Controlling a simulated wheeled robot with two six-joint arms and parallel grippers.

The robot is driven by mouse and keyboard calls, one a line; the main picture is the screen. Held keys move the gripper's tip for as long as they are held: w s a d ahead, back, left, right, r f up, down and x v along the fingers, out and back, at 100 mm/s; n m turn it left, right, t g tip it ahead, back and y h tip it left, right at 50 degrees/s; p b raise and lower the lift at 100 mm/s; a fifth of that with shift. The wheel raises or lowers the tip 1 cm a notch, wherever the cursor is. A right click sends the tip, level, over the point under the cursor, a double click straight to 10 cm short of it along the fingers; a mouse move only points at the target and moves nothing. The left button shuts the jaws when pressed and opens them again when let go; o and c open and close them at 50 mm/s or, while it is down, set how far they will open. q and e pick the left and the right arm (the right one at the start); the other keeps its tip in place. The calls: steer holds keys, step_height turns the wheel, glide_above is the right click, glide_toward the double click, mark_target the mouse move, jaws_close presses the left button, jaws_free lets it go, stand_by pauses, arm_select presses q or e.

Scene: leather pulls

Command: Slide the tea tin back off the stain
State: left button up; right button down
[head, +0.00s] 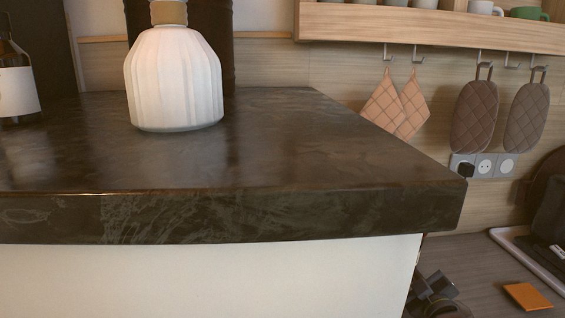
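I see no tea tin and no clear stain in the head view. The dark stone counter top (270,165) fills the middle and left, with pale streaks in its surface. A dark jointed part (438,291), which looks like my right gripper or wrist, shows low at the right, beyond the counter's corner. It is partly hidden and too dark to tell its fingers or whether it holds anything. My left gripper is not in view.
A white ribbed lamp or vase (175,80) and a dark labelled bottle (17,85) stand on the counter. An orange flat piece (527,296) lies on the lower worktop (480,262), near a white-rimmed tray (512,243). Oven mitts (475,115) hang behind.

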steer(key=s+p, duration=0.1)
steer(key=s, duration=0.4)
steer(key=s+d+p, duration=0.1)
steer(key=s+p, duration=0.1)
steer(key=s, duration=0.3)
steer(key=s+d+p, duration=0.1)
steer(key=s+p, duration=0.1)
steer(key=s, duration=0.3)
steer(key=shift+s+f, duration=0.35)
steer(key=shift+s, duration=0.75)
